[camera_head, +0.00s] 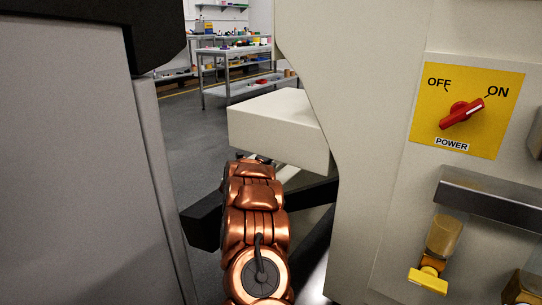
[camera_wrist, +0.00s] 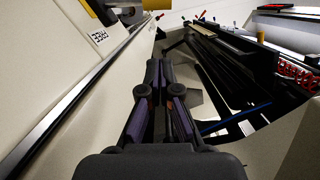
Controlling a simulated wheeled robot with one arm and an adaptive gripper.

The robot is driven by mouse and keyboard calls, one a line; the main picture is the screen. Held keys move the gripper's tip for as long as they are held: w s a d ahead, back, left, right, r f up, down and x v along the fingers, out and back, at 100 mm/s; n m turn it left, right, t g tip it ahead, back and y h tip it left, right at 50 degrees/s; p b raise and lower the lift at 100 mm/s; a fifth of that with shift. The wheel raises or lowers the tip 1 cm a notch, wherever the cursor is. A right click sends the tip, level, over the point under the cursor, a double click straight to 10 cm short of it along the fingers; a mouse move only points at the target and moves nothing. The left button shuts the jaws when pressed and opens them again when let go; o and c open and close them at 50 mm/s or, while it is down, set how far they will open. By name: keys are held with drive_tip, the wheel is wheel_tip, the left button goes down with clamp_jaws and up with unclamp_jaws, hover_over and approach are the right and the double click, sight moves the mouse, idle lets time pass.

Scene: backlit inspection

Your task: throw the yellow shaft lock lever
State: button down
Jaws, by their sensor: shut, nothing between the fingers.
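My gripper (camera_wrist: 159,72) shows in the wrist view, its dark fingers together and empty, pointing up the picture. Beside a pale panel at the upper left, a yellow part (camera_wrist: 104,12) with black pieces is cut by the top edge. A label reading FREE, upside down, sits just below it. I cannot tell for sure whether this part is the shaft lock lever. My fingertips are apart from it, lower and to the right. In the head view my gripper is hidden, and I cannot make out the lever there.
In the head view a red POWER switch (camera_head: 461,113) on a yellow plate points toward ON. A yellow-handled fitting (camera_head: 428,280) hangs below it. A pale block (camera_head: 279,127) juts out above my arm. In the wrist view a dark open frame (camera_wrist: 215,70) lies right of my fingers.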

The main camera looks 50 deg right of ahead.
drive_tip(key=x, duration=0.3)
drive_tip(key=shift+w+d, duration=0.1)
drive_tip(key=shift+d, duration=0.2)
drive_tip(key=shift+p+x, duration=0.55)
drive_tip(key=shift+x, duration=1)
drive_tip(key=w+p, duration=0.1)
drive_tip(key=d+p, duration=0.1)
drive_tip(key=p, duration=0.1)
drive_tip(key=w+r+p, duration=0.1)
drive_tip(key=p, duration=0.1)
drive_tip(key=shift+w+d, duration=0.3)
drive_tip(key=shift+w+d+f+p, duration=0.15)
drive_tip(key=shift+w+p, duration=0.15)
drive_tip(key=shift+p, duration=0.2)
drive_tip(key=shift+w, duration=0.1)
drive_tip(key=shift+w+n+p, duration=0.25)
drive_tip(key=shift+n+p, duration=0.05)
drive_tip(key=shift+p, duration=0.5)
